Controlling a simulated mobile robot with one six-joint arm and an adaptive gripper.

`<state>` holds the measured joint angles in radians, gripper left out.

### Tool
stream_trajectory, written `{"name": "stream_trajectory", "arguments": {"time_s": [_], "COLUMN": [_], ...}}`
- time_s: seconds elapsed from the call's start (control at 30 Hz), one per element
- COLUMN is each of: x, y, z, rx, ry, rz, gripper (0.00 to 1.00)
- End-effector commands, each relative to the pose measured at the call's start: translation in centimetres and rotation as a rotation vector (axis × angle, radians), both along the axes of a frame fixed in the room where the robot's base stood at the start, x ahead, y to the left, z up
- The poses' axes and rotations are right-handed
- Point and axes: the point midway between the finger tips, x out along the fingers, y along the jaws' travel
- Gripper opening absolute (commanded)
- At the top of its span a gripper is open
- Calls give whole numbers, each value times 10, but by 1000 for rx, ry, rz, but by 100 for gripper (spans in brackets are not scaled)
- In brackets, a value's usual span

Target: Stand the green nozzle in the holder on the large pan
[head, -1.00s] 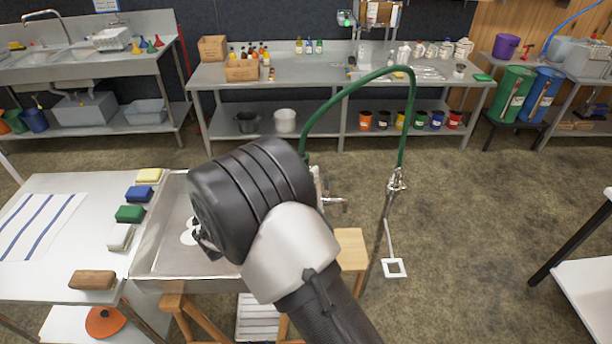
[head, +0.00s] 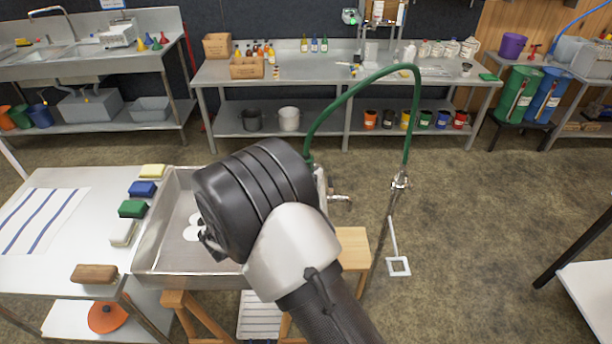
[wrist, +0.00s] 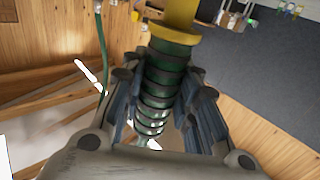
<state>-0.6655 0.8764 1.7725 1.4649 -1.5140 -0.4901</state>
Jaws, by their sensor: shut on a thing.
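My gripper (wrist: 160,98) is shut on a green ribbed nozzle (wrist: 165,78), held between its two fingers in the wrist view. A yellow collar (wrist: 172,38) shows at the nozzle's far end. In the head view my dark wrist hides most of the gripper, and the nozzle cannot be made out there. The large pan (head: 150,262) is a shallow steel basin on a wooden stand, and my wrist is over its right part as seen. White round shapes (head: 191,235) show inside the pan beside my wrist. I cannot tell which part is the holder.
A green hose (head: 345,92) arches up right of my wrist to a metal fitting (head: 400,181), with a white square-ended rod (head: 398,266) below it. Several sponges (head: 132,209) and a wooden block (head: 94,273) lie on the left table. Open floor lies at right.

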Motion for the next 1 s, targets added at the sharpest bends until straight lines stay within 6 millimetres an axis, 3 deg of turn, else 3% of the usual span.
{"name": "stream_trajectory", "arguments": {"time_s": [1.0], "x": [0], "y": [0], "z": [-31], "rx": [0], "ry": [-3], "rz": [0], "gripper": [2]}}
